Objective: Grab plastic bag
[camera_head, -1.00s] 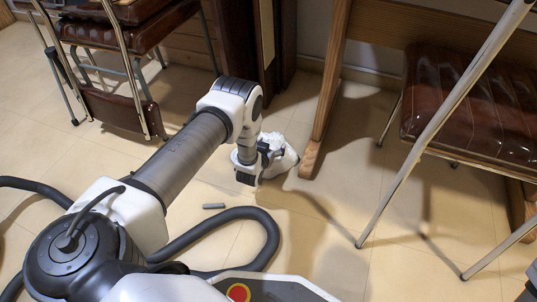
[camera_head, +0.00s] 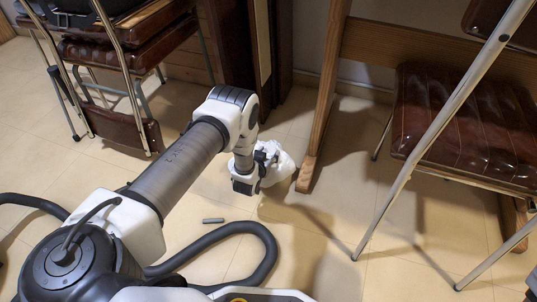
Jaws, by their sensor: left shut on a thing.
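The white plastic bag (camera_head: 279,168) is on or just above the tiled floor, in the middle of the head view, beside the foot of a wooden desk leg. My left gripper (camera_head: 262,168) reaches down at the bag's left side and is shut on it. The gripper covers part of the bag, and the fingertips are hard to make out. I cannot tell whether the bag touches the floor. My right gripper is not in view.
The wooden desk leg (camera_head: 323,105) stands close to the right of the bag. A brown padded chair (camera_head: 465,130) with metal legs is at the right. Stacked chairs (camera_head: 125,50) stand at the upper left. A small grey bar (camera_head: 213,220) lies on the open floor (camera_head: 330,240).

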